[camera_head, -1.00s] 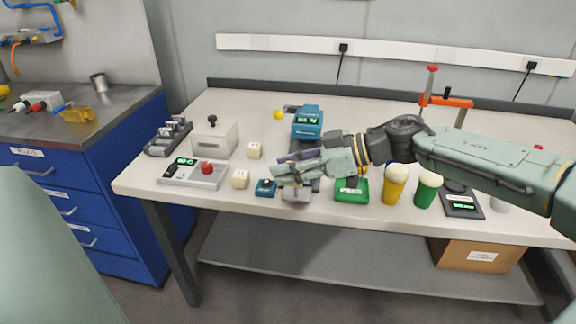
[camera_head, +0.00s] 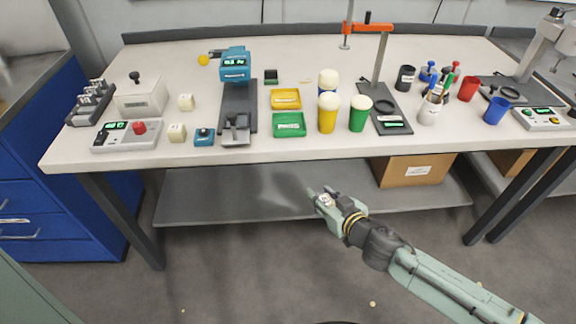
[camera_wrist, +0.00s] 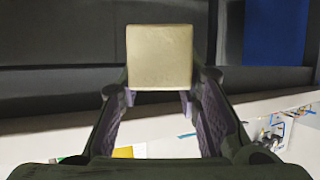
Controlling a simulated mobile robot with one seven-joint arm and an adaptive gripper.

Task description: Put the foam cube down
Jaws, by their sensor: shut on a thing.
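The foam cube (camera_wrist: 160,57) is cream-coloured and fills the space between my fingertips in the wrist view. My gripper (camera_wrist: 160,92) is shut on it. In the head view, my gripper (camera_head: 321,196) is out in front of the bench, lower in the picture than its front edge and over the shelf and floor. Only a small pale patch shows between the fingers there, so the cube is mostly hidden.
A green tray (camera_head: 289,131), a yellow tray (camera_head: 285,105), a yellow cup (camera_head: 327,120) and a green cup (camera_head: 358,121) stand near the bench's middle. A lower shelf (camera_head: 240,197) holds a cardboard box (camera_head: 415,171). Bare bench top shows along the front edge.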

